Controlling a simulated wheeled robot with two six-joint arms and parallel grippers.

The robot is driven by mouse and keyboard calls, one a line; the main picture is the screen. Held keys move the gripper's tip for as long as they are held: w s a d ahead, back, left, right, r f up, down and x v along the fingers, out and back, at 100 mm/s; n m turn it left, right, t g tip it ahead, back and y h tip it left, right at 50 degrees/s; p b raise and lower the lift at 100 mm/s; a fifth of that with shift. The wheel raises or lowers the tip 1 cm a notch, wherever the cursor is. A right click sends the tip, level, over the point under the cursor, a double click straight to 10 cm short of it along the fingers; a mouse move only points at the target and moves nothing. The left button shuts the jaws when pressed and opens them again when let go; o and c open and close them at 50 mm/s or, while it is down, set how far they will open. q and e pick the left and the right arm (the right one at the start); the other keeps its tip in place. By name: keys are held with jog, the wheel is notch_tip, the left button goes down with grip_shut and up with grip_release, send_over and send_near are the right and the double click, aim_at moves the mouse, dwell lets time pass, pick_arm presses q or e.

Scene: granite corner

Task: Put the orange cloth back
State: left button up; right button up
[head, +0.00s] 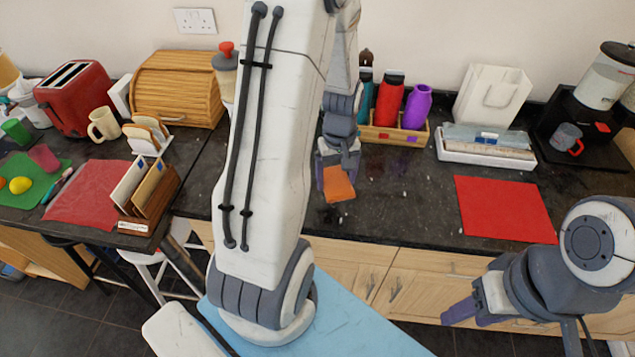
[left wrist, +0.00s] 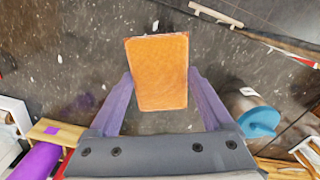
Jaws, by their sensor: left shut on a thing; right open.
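The orange cloth (head: 340,189), a small flat folded piece, is held by my left gripper (head: 337,172) over the dark worktop, in front of the bottle crate. In the left wrist view the cloth (left wrist: 159,72) lies between the two purple fingers of the shut left gripper (left wrist: 160,92), with speckled worktop beyond it. I cannot tell exactly how high the cloth is above the worktop. My right gripper (head: 461,312) is open and empty at the lower right, in front of the cabinet fronts.
A wooden crate (head: 399,137) holds several bottles, including a red one (head: 389,102) and a purple one (head: 415,107). A red mat (head: 505,209) lies bare on the right. A white tray (head: 487,153) stands behind it. A letter rack (head: 150,192) and another red mat (head: 88,195) are left.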

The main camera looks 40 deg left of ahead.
pick_arm(q)
jog(key=p, duration=0.1)
send_over(316, 194)
notch_tip(316, 194, down, 4)
jog(key=shift+r, duration=0.15)
notch_tip(316, 194, down, 4)
jog(key=shift+r+p, duration=0.1)
jog(key=shift+p, duration=0.6)
jog(key=shift+f, duration=0.3)
jog(key=o, duration=1.2)
jog(key=shift+r, duration=0.1)
jog(key=shift+o, duration=0.2)
jog(key=shift+r, duration=0.15)
notch_tip(316, 194, up, 12)
jog(key=b, duration=0.2)
